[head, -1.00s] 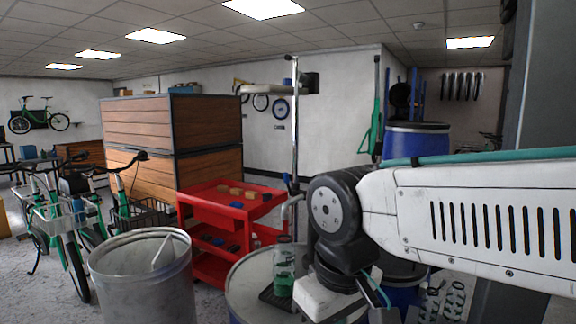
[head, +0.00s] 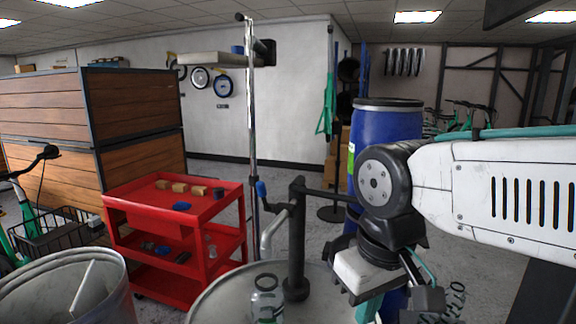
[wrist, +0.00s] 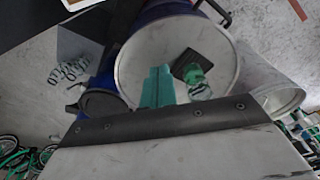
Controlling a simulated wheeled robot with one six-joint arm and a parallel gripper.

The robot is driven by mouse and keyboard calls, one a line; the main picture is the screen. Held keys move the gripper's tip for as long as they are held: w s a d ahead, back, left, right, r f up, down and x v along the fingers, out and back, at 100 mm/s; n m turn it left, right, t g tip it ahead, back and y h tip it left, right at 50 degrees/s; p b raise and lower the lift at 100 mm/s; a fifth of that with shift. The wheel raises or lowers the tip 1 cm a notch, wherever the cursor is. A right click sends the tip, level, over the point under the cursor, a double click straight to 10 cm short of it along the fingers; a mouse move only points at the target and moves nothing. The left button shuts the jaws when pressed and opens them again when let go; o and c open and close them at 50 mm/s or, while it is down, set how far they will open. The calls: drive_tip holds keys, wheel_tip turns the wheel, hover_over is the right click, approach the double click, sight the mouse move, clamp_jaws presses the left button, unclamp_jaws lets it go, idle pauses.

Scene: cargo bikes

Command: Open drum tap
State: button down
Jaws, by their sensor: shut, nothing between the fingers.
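A drum with a pale lid (head: 225,300) stands in front of me; it also shows in the wrist view (wrist: 130,70) with its blue side. I cannot tell which part is the tap.
A metal bin (head: 65,290) stands at the lower left. A red tool cart (head: 170,215) is behind it, near wooden crates (head: 130,110). A blue drum (head: 385,135) stands behind my arm. A chrome pole (head: 250,120) rises behind the fitting. Some floor is clear beyond.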

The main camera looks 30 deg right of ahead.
drive_tip(key=w+d+r+m+y, duration=0.2)
drive_tip(key=w+r+m, duration=0.4)
drive_tip(key=w+r, duration=0.5)
drive_tip(key=w+d+r+m+g+y, duration=0.1)
drive_tip(key=w+d+r+m+y, duration=0.2)
drive_tip(key=w, duration=1.5)
wheel_tip(320, 180, up, 8)
drive_tip(key=d+m, duration=0.1)
drive_tip(key=m, duration=0.3)
drive_tip(key=shift+r+g+y, duration=0.15)
drive_tip(key=shift+g+y, duration=0.15)
drive_tip(key=shift+s+a, duration=0.1)
drive_tip(key=s+a+r+x, duration=0.1)
drive_tip(key=a+x, duration=0.1)
drive_tip(key=x, duration=1.1)
